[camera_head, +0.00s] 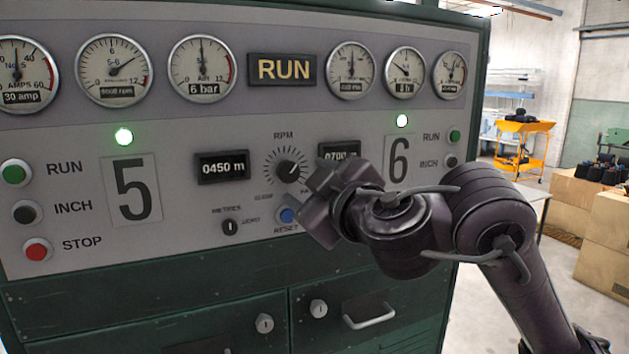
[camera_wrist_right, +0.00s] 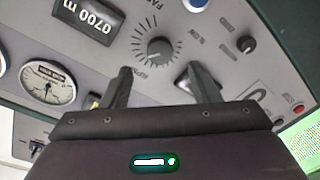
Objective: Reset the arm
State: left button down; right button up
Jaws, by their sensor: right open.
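My right arm comes in from the right in the head view, and its gripper (camera_head: 318,205) is in front of the middle of the grey control panel (camera_head: 190,250). In the right wrist view the two fingers of the gripper (camera_wrist_right: 160,85) stand apart with nothing held between them. The black RPM knob (camera_wrist_right: 155,48) shows just past the gap. It also shows in the head view (camera_head: 289,171), left of the gripper. The blue reset button (camera_head: 287,215) is beside the gripper, which hides part of the panel around it. My left gripper is in neither view.
Several gauges (camera_head: 202,68) and a RUN sign (camera_head: 282,69) line the panel's top. Left are green (camera_head: 15,173), black (camera_head: 26,212) and red (camera_head: 37,250) buttons. Drawers with a handle (camera_head: 370,316) are below. A yellow cart (camera_head: 524,130) and cardboard boxes (camera_head: 606,240) stand far right.

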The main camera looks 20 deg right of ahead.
jog(key=shift+s, duration=0.55)
